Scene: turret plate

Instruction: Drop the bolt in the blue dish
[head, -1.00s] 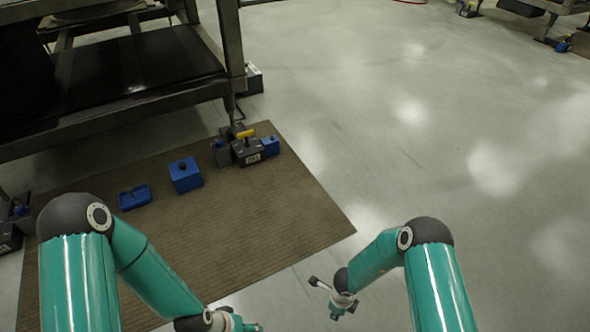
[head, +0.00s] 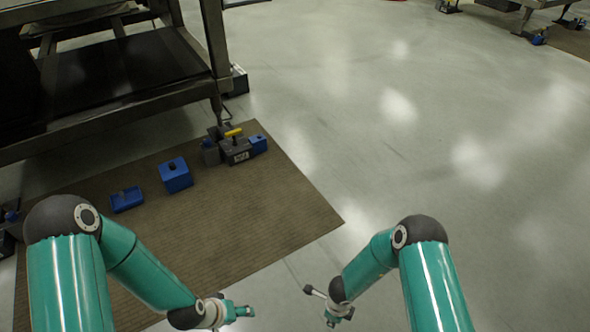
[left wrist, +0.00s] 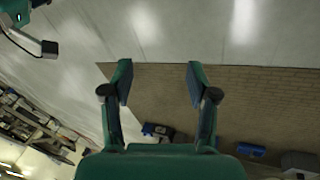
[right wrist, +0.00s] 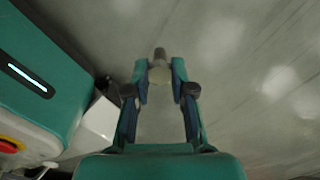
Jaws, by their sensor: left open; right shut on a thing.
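A shallow blue dish (head: 119,207) lies on the brown mat, left of a taller blue block (head: 176,181); a small dark shape shows in the dish. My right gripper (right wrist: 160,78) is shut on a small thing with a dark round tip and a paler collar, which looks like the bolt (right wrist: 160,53). In the head view my right gripper (head: 335,318) is low over bare floor, right of the mat and far from the dish; the bolt is not clear there. My left gripper (left wrist: 159,82) is open and empty; it also shows in the head view (head: 247,311), near the mat's front edge.
A grey box with a yellow handle (head: 234,134) stands at the mat's (head: 240,215) far end among smaller grey and blue pieces. A dark metal rack (head: 215,50) stands behind the mat at left.

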